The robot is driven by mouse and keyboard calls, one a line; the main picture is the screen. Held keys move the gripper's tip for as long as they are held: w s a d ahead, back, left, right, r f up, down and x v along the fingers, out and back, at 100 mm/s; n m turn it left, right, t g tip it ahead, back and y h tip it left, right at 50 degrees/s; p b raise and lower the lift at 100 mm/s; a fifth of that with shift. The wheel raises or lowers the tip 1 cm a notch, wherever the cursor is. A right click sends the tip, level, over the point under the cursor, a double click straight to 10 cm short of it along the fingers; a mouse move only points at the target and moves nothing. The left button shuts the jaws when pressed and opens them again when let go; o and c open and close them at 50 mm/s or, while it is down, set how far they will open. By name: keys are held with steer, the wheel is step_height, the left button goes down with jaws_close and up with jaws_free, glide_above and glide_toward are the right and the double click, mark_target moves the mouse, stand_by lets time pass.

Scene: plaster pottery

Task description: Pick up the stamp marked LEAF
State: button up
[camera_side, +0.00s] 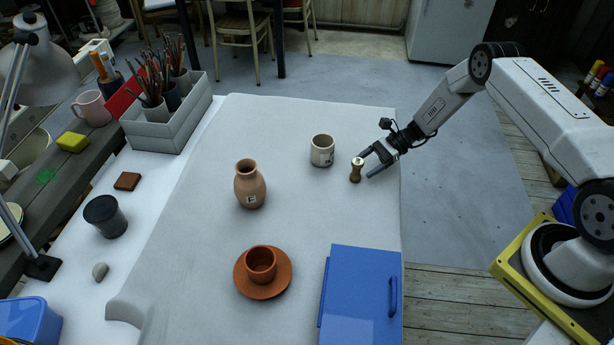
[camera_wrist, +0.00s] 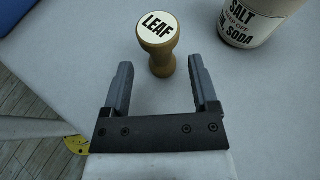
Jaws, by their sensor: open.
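The stamp marked LEAF (camera_wrist: 160,45) stands upright on the white cloth, a brown waisted handle with a round white top bearing black letters. In the side view the stamp (camera_side: 356,170) is near the right edge of the table. My gripper (camera_wrist: 160,72) is open, its two fingers apart, with the stamp in line with the gap and just past the fingertips. In the side view my gripper (camera_side: 367,164) reaches in from the right, close beside the stamp. I cannot tell whether a finger touches it.
A cream jar (camera_side: 322,151) stands left of the stamp; the wrist view shows it labelled SALT and SODA (camera_wrist: 253,20). A clay vase (camera_side: 250,186), a terracotta cup on a saucer (camera_side: 284,280) and a blue box (camera_side: 352,295) stand farther off. The cloth between them is clear.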

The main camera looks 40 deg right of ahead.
mark_target(356, 174)
steer(key=shift+x, duration=1.9)
steer(key=shift+f, duration=0.1)
jaws_close()
